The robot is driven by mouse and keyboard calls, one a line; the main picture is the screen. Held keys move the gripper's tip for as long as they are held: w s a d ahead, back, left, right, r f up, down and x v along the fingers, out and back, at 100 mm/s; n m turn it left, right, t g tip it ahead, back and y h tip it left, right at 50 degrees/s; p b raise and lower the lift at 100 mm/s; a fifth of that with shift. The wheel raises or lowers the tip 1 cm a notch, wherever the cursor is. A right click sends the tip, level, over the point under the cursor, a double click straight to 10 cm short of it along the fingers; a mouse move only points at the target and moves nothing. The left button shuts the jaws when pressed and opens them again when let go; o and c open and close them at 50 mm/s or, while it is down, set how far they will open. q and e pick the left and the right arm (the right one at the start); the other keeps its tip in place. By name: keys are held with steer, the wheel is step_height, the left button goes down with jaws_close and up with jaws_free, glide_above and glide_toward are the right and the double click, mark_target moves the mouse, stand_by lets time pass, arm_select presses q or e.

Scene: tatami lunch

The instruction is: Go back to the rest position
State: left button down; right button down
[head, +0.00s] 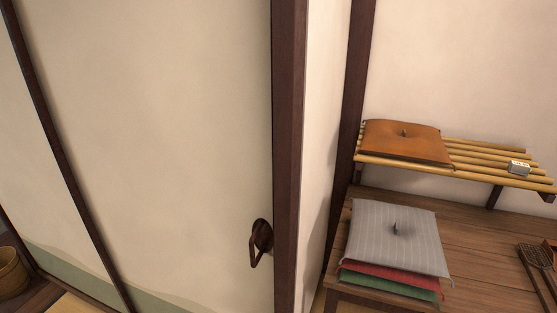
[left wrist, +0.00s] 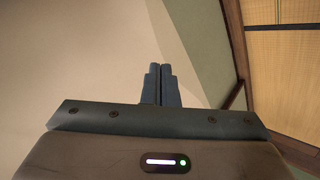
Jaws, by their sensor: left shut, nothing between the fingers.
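My left gripper (left wrist: 160,70) shows in the left wrist view with its two dark fingers close together and nothing between them. Behind it are a pale surface and, to the right, a dark wooden strip and woven tatami (left wrist: 288,70). Neither gripper shows in the head view, and my right gripper is in no view.
A sliding panel (head: 150,130) with a dark handle (head: 262,238) fills the left. At right, an orange cushion (head: 405,145) lies on a slatted shelf (head: 485,160), and stacked cushions (head: 395,235) sit on a wooden surface (head: 485,250). A basket (head: 12,272) stands lower left.

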arm_select(q)
steer(key=s+a+f+m+g+y, duration=0.1)
steer(key=s+a+f+m+g, duration=0.1)
steer(key=s+f, duration=0.8)
steer(key=s+f+m+g, duration=0.2)
steer(key=s+f, duration=0.4)
steer(key=s, duration=0.5)
steer(key=s+a+f+m+g+y, duration=0.1)
steer(key=s+f+m+g, duration=0.1)
steer(key=s+f, duration=0.4)
steer(key=s+f+m+g+y, duration=0.1)
steer(key=s+f, duration=0.5)
steer(key=s, duration=0.9)
steer(key=shift+s+a+m+g, duration=0.25)
steer(key=shift+s+m+g, duration=0.15)
steer(key=shift+m+g, duration=0.2)
steer(key=shift+f, duration=0.1)
